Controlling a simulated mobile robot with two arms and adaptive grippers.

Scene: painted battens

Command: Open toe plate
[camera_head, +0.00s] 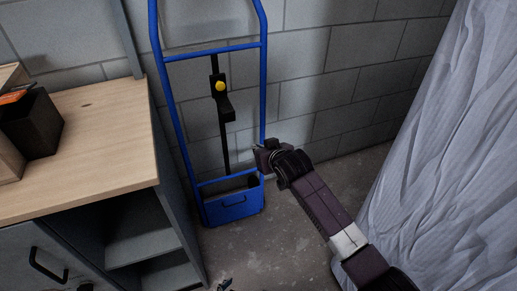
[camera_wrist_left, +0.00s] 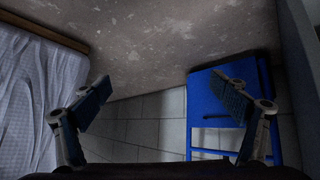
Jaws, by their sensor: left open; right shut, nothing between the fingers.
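A blue hand truck (camera_head: 264,100) stands upright against the block wall. Its blue toe plate (camera_head: 233,212) is at the bottom, folded up against the frame, with a small dark handle on its face. The toe plate (camera_wrist_left: 205,138) also shows in the left wrist view, at the right, partly behind a finger. My left gripper (camera_wrist_left: 160,80) is open and empty, its right finger overlapping the plate in that view; contact cannot be told. My right gripper (camera_head: 262,153) is shut and empty beside the truck's right rail, above the toe plate.
A wooden-topped workbench (camera_head: 100,135) with open shelves stands close on the left, with a dark box (camera_head: 32,122) on it. A grey draped sheet (camera_head: 450,180) fills the right. Bare concrete floor (camera_head: 265,255) lies in front of the truck.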

